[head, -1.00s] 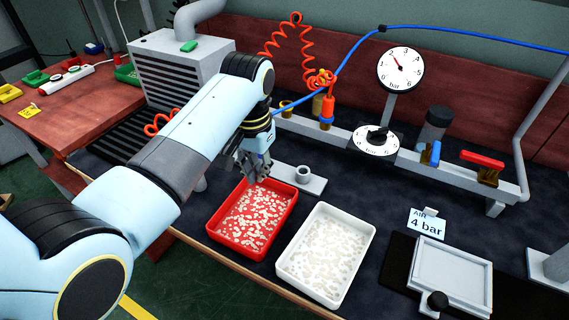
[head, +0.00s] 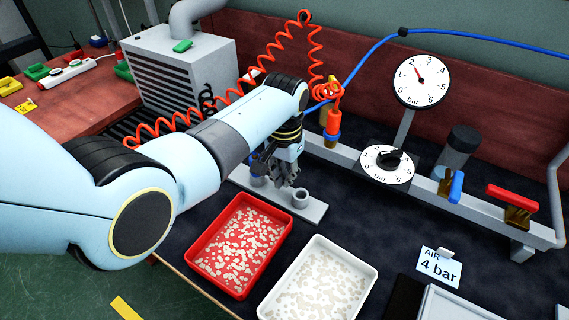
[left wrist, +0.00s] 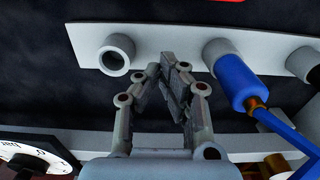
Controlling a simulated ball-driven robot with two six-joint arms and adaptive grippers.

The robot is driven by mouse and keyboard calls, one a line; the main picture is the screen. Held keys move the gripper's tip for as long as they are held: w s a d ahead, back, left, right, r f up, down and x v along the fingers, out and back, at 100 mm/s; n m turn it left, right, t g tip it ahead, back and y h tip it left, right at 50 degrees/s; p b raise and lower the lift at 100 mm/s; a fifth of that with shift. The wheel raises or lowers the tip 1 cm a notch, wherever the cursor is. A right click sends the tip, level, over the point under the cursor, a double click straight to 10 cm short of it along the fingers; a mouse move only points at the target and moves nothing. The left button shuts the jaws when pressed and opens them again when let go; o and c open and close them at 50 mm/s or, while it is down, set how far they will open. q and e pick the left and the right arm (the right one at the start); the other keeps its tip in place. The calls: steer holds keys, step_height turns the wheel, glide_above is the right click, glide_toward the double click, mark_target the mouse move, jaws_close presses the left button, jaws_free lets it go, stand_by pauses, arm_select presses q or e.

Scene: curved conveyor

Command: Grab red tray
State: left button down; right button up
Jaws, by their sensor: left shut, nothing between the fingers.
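The red tray (head: 197,262) holds many small pale pieces and sits near the table's front edge in the head view. Only a sliver of red, probably its edge, shows at the top of the left wrist view. My left gripper (head: 286,180) is beyond the tray's far edge, apart from it, above or beside a grey plate with round sockets. In the left wrist view the left gripper's fingers (left wrist: 165,72) are together and empty beside that plate. My right gripper is in neither view.
A white tray (head: 346,256) of pale pieces stands right of the red one. The grey plate (head: 316,213) has a socket and, in the wrist view, a blue fitting (left wrist: 238,82). Gauges and a rail (head: 420,188) stand behind. A red coiled hose (head: 230,95) hangs behind my arm.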

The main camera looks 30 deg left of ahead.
mark_target(275, 202)
arm_select(q)
step_height(275, 202, down, 2)
steer(key=shift+f, duration=0.2)
steer(key=s, duration=0.1)
steer(key=s+p, duration=0.1)
steer(key=s, duration=0.1)
steer(key=shift+s+a+r+p, duration=0.2)
steer(key=shift+r+p, duration=0.1)
steer(key=shift+p, duration=0.1)
steer(key=shift+s, duration=0.25)
steer(key=shift+f, duration=0.15)
steer(key=shift+s, duration=0.1)
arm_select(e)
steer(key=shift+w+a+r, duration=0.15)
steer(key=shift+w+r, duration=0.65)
